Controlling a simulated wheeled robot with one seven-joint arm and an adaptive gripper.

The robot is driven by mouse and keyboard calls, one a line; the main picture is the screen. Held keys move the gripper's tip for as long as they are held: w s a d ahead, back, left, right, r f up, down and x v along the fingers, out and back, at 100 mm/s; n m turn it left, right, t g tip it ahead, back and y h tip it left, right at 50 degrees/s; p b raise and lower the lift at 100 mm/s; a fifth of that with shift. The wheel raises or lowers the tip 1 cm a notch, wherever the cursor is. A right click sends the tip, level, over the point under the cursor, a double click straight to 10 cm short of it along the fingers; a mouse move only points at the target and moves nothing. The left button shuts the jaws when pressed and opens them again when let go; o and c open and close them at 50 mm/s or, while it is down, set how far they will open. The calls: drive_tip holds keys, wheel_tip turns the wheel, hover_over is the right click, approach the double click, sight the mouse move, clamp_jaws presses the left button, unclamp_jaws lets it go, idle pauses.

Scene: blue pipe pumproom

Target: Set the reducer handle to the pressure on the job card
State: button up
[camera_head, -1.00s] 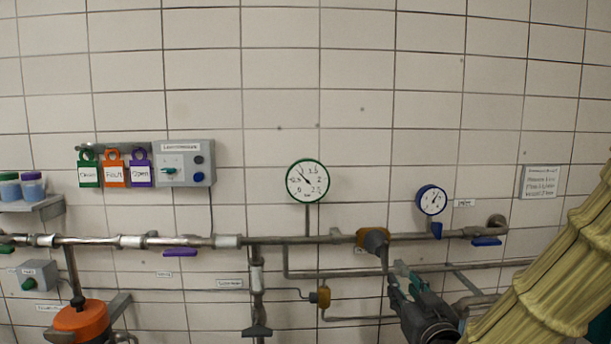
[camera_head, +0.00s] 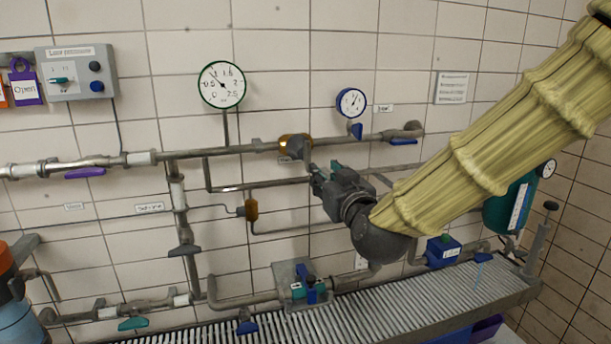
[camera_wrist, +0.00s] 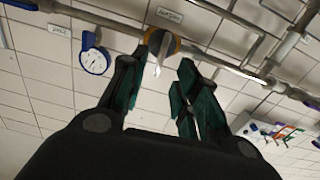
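The reducer (camera_head: 295,147) is a brass-coloured body with a dark handle on the upper pipe. It also shows in the wrist view (camera_wrist: 158,43), just beyond my fingertips. My gripper (camera_head: 320,178) is open and empty, just below and right of the reducer; its dark and teal fingers are spread in the wrist view (camera_wrist: 163,62). I see no clear contact with the handle. The green-rimmed gauge (camera_head: 222,84) has its needle pointing up-left, roughly between 0.5 and 1. A white card (camera_head: 451,88) hangs on the right; its print is too small to read.
A blue-rimmed gauge (camera_head: 351,102) is right of the reducer. A smaller brass fitting (camera_head: 251,210) sits on a thin line below. A grey switch box (camera_head: 76,72) is at left. Lower pipes carry valves above a ribbed grating (camera_head: 370,322). A teal cylinder (camera_head: 510,205) stands right.

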sight(310, 159)
drive_tip(key=shift+a+r+p+x, duration=0.15)
drive_tip(key=shift+p+x, duration=0.05)
drive_tip(key=shift+x, duration=2.45)
drive_tip(key=shift+a+r+p+x, duration=0.1)
drive_tip(key=shift+r+p+x, duration=0.05)
drive_tip(key=shift+x, duration=2.5)
clamp_jaws()
